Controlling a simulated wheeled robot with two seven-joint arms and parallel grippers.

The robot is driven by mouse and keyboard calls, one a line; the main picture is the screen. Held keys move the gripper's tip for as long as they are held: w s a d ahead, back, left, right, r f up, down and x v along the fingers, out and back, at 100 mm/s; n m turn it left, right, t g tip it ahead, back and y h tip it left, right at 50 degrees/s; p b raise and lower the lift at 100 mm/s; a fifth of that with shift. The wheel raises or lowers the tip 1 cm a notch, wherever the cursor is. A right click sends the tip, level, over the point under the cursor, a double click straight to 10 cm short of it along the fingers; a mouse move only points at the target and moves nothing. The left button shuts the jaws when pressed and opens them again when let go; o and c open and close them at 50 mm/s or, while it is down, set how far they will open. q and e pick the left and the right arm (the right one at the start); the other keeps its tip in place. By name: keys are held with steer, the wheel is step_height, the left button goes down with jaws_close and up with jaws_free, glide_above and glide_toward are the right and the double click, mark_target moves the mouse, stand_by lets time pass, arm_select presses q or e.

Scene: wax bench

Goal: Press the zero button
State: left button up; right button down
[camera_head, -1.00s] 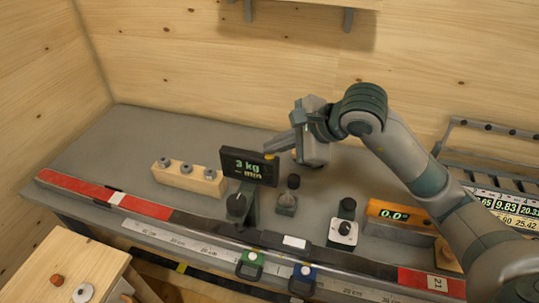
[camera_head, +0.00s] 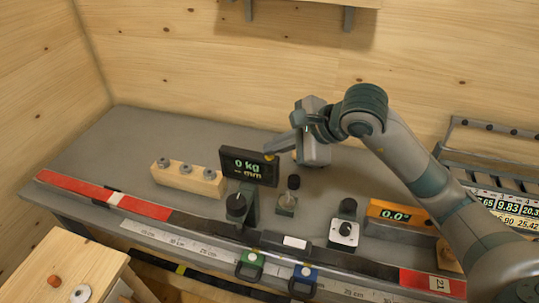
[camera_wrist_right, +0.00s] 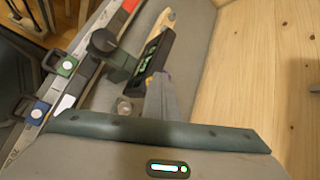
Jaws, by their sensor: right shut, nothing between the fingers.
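The dark display box (camera_head: 249,167) stands on the grey bench and reads "0 kg" over "-- mm". A small yellow button (camera_head: 269,157) sits at its upper right corner. My right gripper (camera_head: 272,149) is shut and empty, with its fingertips at that corner, right by the button. I cannot tell whether they touch it. In the right wrist view, the shut fingers (camera_wrist_right: 161,92) point at the near end of the display box (camera_wrist_right: 153,55). The button is mostly hidden there. My left gripper is not in view.
A wooden block with several metal weights (camera_head: 189,177) stands left of the display. Small knobbed devices (camera_head: 287,200) and an orange gauge (camera_head: 395,213) reading 0.0° stand to the right. A red and black rail (camera_head: 195,224) runs along the bench front.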

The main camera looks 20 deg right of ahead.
stand_by(0.5)
steer(key=shift+r, duration=0.75)
steer(key=shift+r+p, duration=1.4)
steer(key=shift+r, duration=1.1)
